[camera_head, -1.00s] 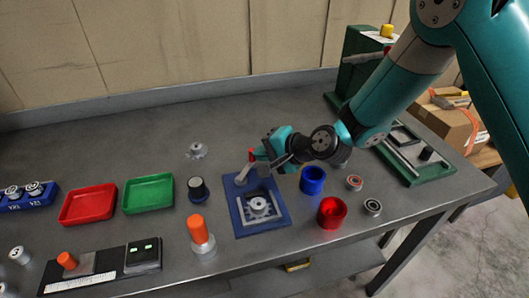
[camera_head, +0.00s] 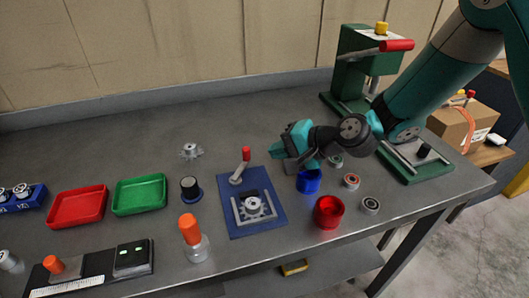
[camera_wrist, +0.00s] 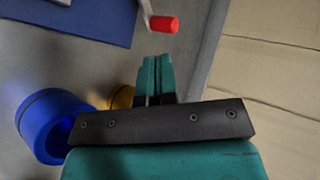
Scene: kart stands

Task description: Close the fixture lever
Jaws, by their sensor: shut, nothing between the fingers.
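The fixture is a blue plate (camera_head: 272,221) on the bench with a grey metal frame holding a round grey part (camera_head: 253,203). Its lever (camera_head: 240,172) stands up at the plate's back left, leaning slightly right, and has a red knob (camera_head: 246,153). The wrist view shows the red knob (camera_wrist: 165,24) just beyond my fingertips and a corner of the blue plate (camera_wrist: 85,18). My gripper (camera_wrist: 152,60) is shut and empty, apart from the knob. In the head view it is to the right of the lever, above the bench, its fingertips hard to make out.
A blue cup (camera_head: 308,183) stands below my gripper, with a red cup (camera_head: 328,212) and bearing rings nearby. A dark knob-like part (camera_head: 190,188) and an orange-topped bottle (camera_head: 193,238) stand left of the fixture. A green press (camera_head: 358,65) is at back right.

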